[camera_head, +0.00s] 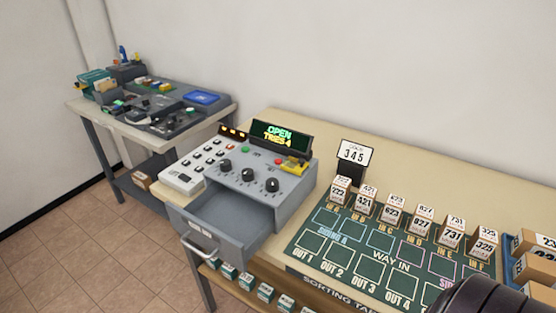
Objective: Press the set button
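A grey control box (262,196) stands at the left end of the near table. Its display (279,135) reads "OPEN" and "TRIES 4". On its top are a green button (244,149), a small red button (278,161), a yellow-handled part (294,164), several black knobs (248,175) and a keypad (206,156). The labels are too small to read, so I cannot tell which one is the set button. The drawer (220,237) at the box's front is pulled out and looks empty. Neither gripper is visible; a dark rounded part of mine shows at the bottom right.
A green sorting mat (345,262) with several numbered boxes (421,222) covers the table to the right. A blue tray (512,272) is at the right edge. Another table (222,112) with equipment stands back left.

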